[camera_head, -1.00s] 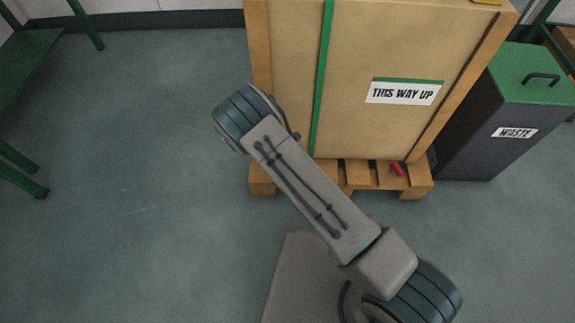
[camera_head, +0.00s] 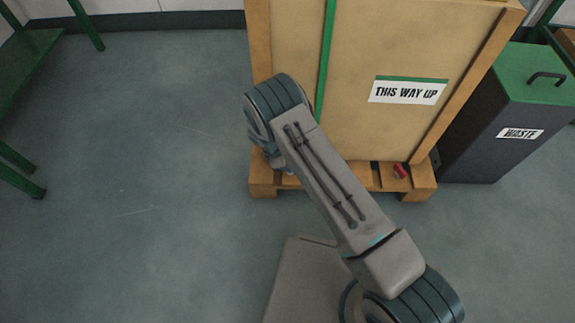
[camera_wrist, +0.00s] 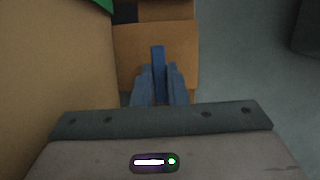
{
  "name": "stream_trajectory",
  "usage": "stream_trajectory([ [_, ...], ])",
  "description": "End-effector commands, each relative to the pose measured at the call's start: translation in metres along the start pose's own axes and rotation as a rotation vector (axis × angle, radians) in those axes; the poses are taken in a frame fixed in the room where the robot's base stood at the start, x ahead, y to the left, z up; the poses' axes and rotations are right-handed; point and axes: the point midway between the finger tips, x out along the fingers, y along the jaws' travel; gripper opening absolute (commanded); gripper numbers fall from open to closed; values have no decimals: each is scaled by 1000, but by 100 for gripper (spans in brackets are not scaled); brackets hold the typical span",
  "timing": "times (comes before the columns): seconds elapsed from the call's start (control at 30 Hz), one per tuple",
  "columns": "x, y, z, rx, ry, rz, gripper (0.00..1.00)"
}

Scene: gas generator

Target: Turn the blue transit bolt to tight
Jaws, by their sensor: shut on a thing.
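In the wrist view, the blue transit bolt (camera_wrist: 158,57) shows as a narrow blue bar against a wooden block. My gripper (camera_wrist: 159,75) is shut on it, with one finger on each side. The bolt's lower part is hidden between the fingers. How far it is turned cannot be told.
A large wooden crate (camera_head: 350,130) marked "THIS WAY UP" stands on a pallet (camera_head: 421,188). A small red part (camera_head: 400,171) is on the pallet. A dark waste bin (camera_head: 480,150) with a green lid stands to the right. Floor at left is clear.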

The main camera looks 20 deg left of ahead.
Motion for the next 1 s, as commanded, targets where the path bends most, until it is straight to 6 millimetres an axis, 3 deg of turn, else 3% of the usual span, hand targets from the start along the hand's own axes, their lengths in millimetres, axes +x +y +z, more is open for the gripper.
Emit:
stream_trajectory([
  [0.6,0,-1,0,43,0,-21,0],
  [0.63,0,-1,0,43,0,-21,16],
  [0.7,1,-1,0,42,0,-21,35],
  [1.0,-1,0,0,41,0,-18,35],
])
